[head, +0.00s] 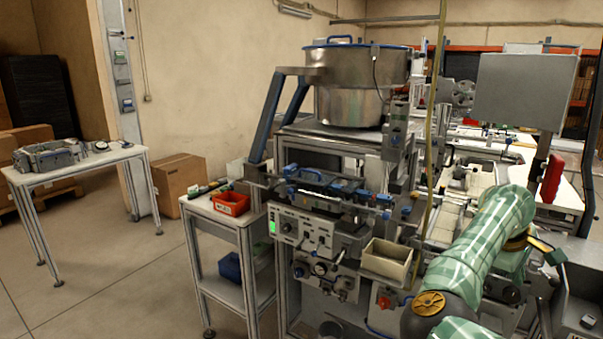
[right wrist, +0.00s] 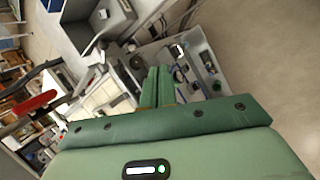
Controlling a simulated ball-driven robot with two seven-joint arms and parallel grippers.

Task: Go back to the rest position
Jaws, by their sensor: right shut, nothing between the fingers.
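My right arm, in a green plaid cover, comes in at the lower right of the head view and bends near the machine's right side. In the right wrist view my right gripper (right wrist: 158,72) shows two green fingers close together, shut with nothing between them. Below the fingers in that view, the wrist's grey-green housing carries a small lit display. Beyond the fingertips lies a grey surface or tray with small parts, apart from the fingers as far as I can tell. My left arm and gripper are not in view.
A machine with a steel bowl (head: 350,92) stands in the middle. A beige bin (head: 386,260) sits at its front, close to my right arm. A grey screen (head: 524,91) on a post with a red handle (head: 552,178) stands at right. The floor (head: 110,270) at left is clear.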

